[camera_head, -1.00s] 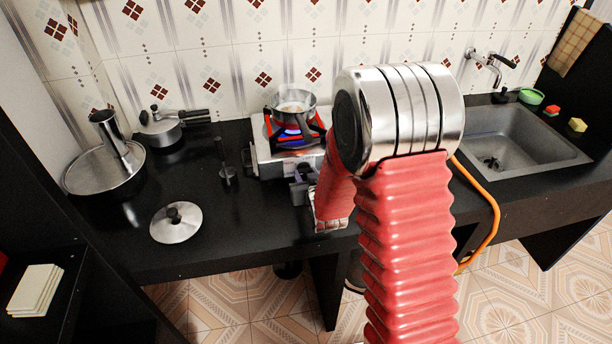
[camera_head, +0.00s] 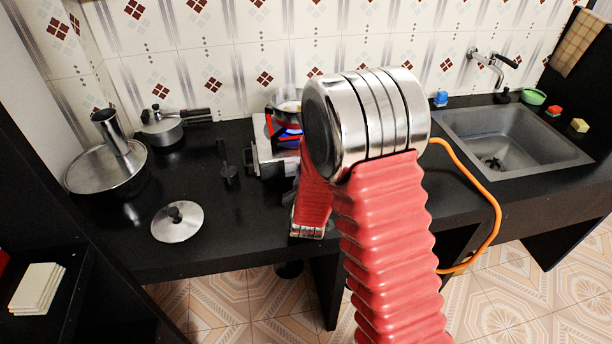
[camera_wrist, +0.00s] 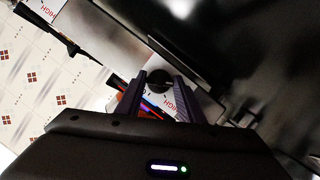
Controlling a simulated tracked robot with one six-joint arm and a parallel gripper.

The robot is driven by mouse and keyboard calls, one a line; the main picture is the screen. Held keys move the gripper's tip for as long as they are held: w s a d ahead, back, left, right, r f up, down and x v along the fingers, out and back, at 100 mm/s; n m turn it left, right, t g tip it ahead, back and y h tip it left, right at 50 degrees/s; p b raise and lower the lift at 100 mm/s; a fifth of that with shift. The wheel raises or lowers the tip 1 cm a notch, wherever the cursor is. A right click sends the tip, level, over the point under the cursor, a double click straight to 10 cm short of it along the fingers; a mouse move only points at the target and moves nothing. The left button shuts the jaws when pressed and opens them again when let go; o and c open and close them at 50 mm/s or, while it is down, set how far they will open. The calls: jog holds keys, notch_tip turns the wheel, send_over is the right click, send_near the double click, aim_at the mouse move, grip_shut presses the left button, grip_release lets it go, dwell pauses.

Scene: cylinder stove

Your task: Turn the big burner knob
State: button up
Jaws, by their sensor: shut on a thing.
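The stove (camera_head: 262,151) stands against the back of the black counter, with a pot (camera_head: 287,95) over its blue and red lit burner. In the wrist view a round dark burner knob (camera_wrist: 158,79) sits on the stove's pale front panel, beside a red "HIGH" mark. My gripper (camera_wrist: 160,88) has one finger on each side of this knob and is shut on it. In the head view my arm hides the knob and most of my gripper. Whether this knob is the bigger one cannot be told.
A lid (camera_head: 177,222), a black upright holder (camera_head: 228,172), a steel pan (camera_head: 105,168) and a pressure cooker (camera_head: 162,127) stand left of the stove. An orange hose (camera_head: 492,195) hangs right of my arm. The sink (camera_head: 510,140) is farther right.

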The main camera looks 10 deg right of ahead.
jog(key=o, duration=1.1)
jog(key=shift+c, duration=0.2)
jog(key=shift+s, duration=0.1)
